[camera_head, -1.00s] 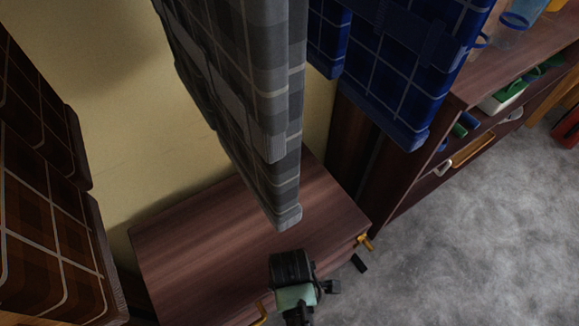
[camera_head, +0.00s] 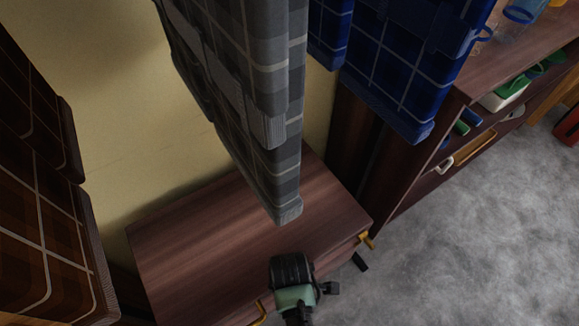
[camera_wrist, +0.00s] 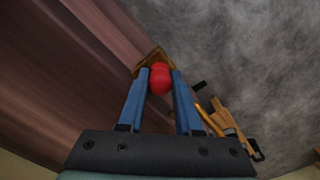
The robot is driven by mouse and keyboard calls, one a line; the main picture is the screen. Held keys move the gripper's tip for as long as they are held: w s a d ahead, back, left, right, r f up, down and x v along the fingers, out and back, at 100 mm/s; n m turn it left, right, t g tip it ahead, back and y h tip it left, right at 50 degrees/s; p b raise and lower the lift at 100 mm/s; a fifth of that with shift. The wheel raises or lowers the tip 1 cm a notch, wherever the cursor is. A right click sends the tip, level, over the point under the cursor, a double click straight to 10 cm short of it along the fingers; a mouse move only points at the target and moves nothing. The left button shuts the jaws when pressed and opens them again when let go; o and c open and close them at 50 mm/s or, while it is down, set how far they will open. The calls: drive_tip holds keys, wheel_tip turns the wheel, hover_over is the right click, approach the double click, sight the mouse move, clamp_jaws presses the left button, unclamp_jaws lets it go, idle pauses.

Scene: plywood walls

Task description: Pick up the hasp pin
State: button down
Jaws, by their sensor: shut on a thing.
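In the wrist view, the two blue fingers of my gripper (camera_wrist: 158,84) are closed in on a rounded red piece, which I take to be the head of the hasp pin (camera_wrist: 160,79). A brown-gold bracket (camera_wrist: 150,60) sits right at the fingertips, just past the red piece. Any shaft of the pin is hidden, so I cannot tell whether it is inside the bracket. In the head view my wrist is low in the middle, at the front edge of the dark wooden chest (camera_head: 215,240); the fingertips and pin are hidden there.
Gold fittings (camera_head: 366,239) show on the chest's front edge. A grey plaid cloth panel (camera_head: 262,120) hangs above the chest, a blue one (camera_head: 395,75) beside it and brown ones (camera_head: 45,235) at left. A wooden shelf (camera_head: 480,95) stands right. Grey floor (camera_head: 450,230) is clear.

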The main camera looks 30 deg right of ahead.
wheel_tip(320, 180, up, 10)
drive_tip(key=p, duration=0.4)
idle(0.9)
